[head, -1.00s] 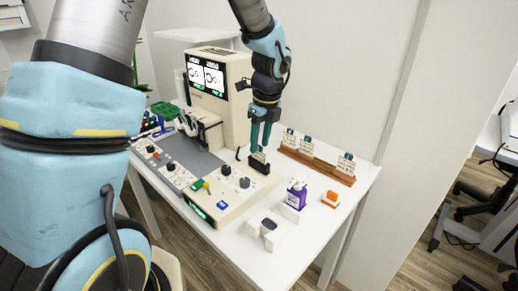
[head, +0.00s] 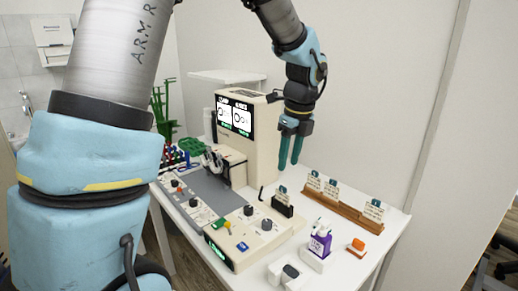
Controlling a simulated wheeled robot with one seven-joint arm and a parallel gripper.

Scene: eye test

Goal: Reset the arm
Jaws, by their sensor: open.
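My gripper (head: 289,167) hangs with its teal fingers pointing down, at the end of my arm, in the right half of the head view. The fingers are apart by a narrow gap and nothing shows between them. Below the fingertips, a small card with a teal tab (head: 282,192) stands in a black holder (head: 282,208) at the corner of the console. The fingertips are clear of the card. The rest of my arm fills the left of the view.
A cream machine with a screen (head: 262,140) stands behind the console (head: 235,236). A wooden rack (head: 345,208) holds several cards at the right. A purple-labelled bottle (head: 320,241), an orange item (head: 357,246) and a white block with a dark pad (head: 290,272) stand in front on the white table.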

